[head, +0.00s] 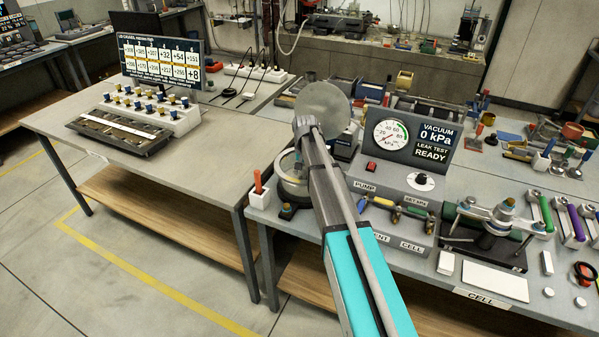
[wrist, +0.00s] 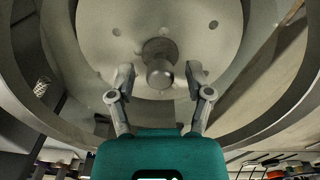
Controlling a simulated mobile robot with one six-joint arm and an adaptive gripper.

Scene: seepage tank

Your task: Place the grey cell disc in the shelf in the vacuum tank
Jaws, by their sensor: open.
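The vacuum tank (head: 291,187) is a round clear-walled vessel at the left end of the right bench, with its round lid (head: 323,104) raised. In the wrist view, the tank's wide rim (wrist: 22,75) surrounds a pale round shelf plate (wrist: 100,45) with small holes. A small grey round piece with a knob (wrist: 158,72), apparently the grey cell disc, is at the shelf's middle. My gripper (wrist: 160,76) is open, one finger on each side of the knob with gaps. In the head view, my arm hides the gripper and part of the tank.
The vacuum panel (head: 425,145) reads 0 kPa and READY, right of the tank. A clamp fixture (head: 490,222) stands farther right, behind a white plate (head: 497,280). A small holder with an orange-handled tool (head: 258,190) is left of the tank. The left bench's front is clear.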

